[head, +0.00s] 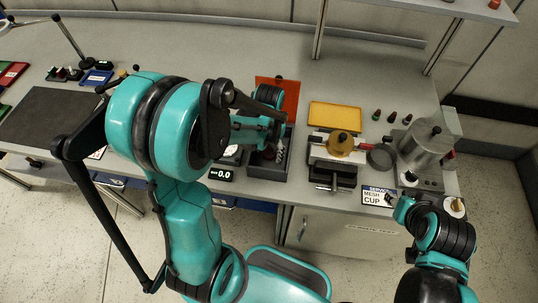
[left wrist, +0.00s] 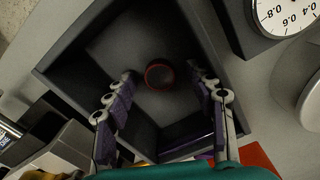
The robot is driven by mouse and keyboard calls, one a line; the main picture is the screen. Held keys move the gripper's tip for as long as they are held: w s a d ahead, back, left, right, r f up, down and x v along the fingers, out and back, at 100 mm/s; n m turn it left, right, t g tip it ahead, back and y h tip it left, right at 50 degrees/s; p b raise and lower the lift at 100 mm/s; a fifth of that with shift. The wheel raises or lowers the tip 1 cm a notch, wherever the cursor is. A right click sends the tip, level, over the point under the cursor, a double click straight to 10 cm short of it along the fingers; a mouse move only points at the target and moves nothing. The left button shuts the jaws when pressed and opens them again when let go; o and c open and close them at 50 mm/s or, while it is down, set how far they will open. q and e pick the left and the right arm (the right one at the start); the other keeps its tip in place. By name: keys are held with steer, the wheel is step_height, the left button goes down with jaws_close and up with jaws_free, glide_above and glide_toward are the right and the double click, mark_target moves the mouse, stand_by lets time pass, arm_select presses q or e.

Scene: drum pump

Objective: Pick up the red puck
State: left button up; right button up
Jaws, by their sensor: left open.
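The red puck (left wrist: 159,74) shows in the left wrist view as a dark red ring with a dark middle. It lies on the floor of a black open-topped bin (left wrist: 95,57). My left gripper (left wrist: 161,88) is open, its two jointed fingers to the left and right of the puck in that view. I cannot tell how far above the puck the fingertips are. In the head view my left gripper (head: 279,149) reaches down into the bin (head: 266,172), and the puck is hidden there. My right arm shows at the lower right, its fingers not clear.
Beside the bin stand a scale with a "0.0" display (head: 221,174) and a vise-like fixture (head: 332,171) with a brass part. A yellow tray (head: 335,117) and an orange-red panel (head: 291,91) lie behind. A metal cylinder (head: 426,147) stands at the right. A dial gauge (left wrist: 286,14) is close to the bin.

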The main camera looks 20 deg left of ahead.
mark_target(269, 153)
arm_select(q)
steer(key=c, duration=1)
steer(key=shift+o, duration=0.2)
steer(key=shift+r, duration=0.1)
step_height(269, 153, up, 13)
steer(key=p, duration=0.6)
